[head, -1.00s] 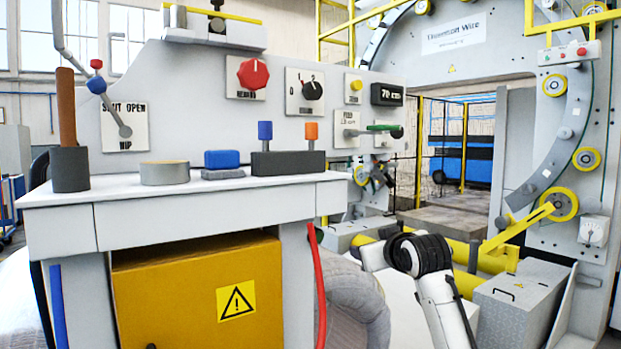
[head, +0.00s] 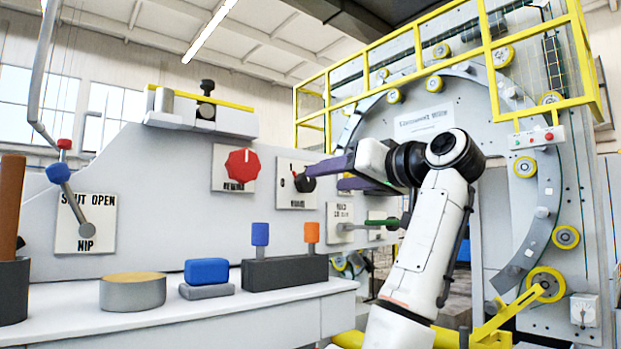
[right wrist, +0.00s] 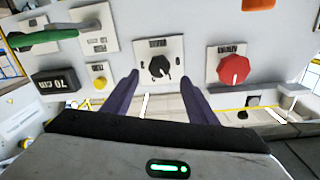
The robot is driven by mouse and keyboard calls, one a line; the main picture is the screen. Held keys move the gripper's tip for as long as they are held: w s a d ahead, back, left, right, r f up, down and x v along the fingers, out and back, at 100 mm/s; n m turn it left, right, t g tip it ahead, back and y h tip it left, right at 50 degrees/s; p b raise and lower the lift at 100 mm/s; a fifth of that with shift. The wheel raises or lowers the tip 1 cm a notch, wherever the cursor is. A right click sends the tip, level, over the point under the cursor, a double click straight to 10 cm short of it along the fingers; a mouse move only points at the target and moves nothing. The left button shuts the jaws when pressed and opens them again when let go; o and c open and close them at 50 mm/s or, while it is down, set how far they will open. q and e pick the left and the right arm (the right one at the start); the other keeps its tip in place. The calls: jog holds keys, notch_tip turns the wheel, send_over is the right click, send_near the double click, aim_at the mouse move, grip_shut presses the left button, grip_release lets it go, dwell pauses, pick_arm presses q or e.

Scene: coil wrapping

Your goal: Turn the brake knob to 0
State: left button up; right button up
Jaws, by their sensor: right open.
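The black brake knob (head: 304,183) sits on a white plate (head: 284,201) on the grey panel, right of the big red knob. In the right wrist view the panel appears upside down, and the black knob (right wrist: 160,67) lies between and beyond the two purple fingers. My right gripper (head: 324,178) is open, its fingers pointing at the plate; in the wrist view the gripper (right wrist: 160,78) straddles the knob's line with nothing held. The knob's present setting is too small to read. My left gripper is out of view.
The red knob (head: 241,165) is close on the left. A green-handled lever (head: 382,223) sits below my right gripper. The shelf (head: 140,322) holds a blue block (head: 206,270), a tape-like roll (head: 133,291) and a dark block with blue and orange pegs (head: 284,272). The nip lever (head: 70,199) is far left.

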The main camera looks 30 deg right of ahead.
aim_at(309, 182)
jog(key=w+p, duration=0.1)
jog(key=w, duration=0.5)
jog(key=shift+a+p, duration=0.15)
jog(key=shift+p, duration=0.25)
jog(key=shift+w+f, duration=0.1)
jog(key=shift+w, duration=0.45)
jog(key=c, duration=1.1)
